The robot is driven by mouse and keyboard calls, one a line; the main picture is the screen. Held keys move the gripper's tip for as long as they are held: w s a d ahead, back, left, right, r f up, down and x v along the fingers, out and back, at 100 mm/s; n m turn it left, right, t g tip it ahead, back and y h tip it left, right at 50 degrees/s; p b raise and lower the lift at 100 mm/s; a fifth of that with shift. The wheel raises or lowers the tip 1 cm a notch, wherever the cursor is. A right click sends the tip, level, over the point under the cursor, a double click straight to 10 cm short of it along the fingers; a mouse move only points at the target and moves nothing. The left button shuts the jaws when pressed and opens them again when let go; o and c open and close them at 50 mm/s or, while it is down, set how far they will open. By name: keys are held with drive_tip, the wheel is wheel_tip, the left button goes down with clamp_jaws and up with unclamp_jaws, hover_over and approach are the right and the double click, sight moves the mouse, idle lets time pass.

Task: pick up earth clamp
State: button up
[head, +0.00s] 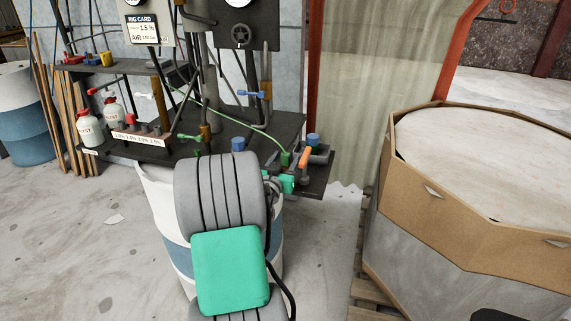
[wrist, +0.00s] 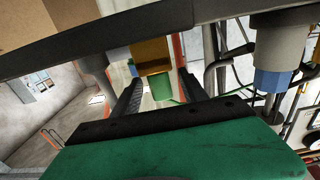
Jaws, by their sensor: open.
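A small green block (head: 286,159), which I take to be the earth clamp, sits at the right end of the dark bench with a thin green cable running to it. My gripper (head: 287,183) is just in front of and below it, its fingertips mostly hidden by my own arm. In the wrist view my gripper (wrist: 162,82) has its two dark fingers apart. A green block (wrist: 162,88) with a brass-coloured piece above it shows in the gap between them; it looks like the same clamp. I see no clear contact, and cannot tell the exact distance.
Open floor (head: 70,240) lies left.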

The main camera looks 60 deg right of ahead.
drive_tip(key=shift+d, duration=0.25)
drive_tip(key=shift+a, duration=0.1)
clamp_jaws()
idle(0.5)
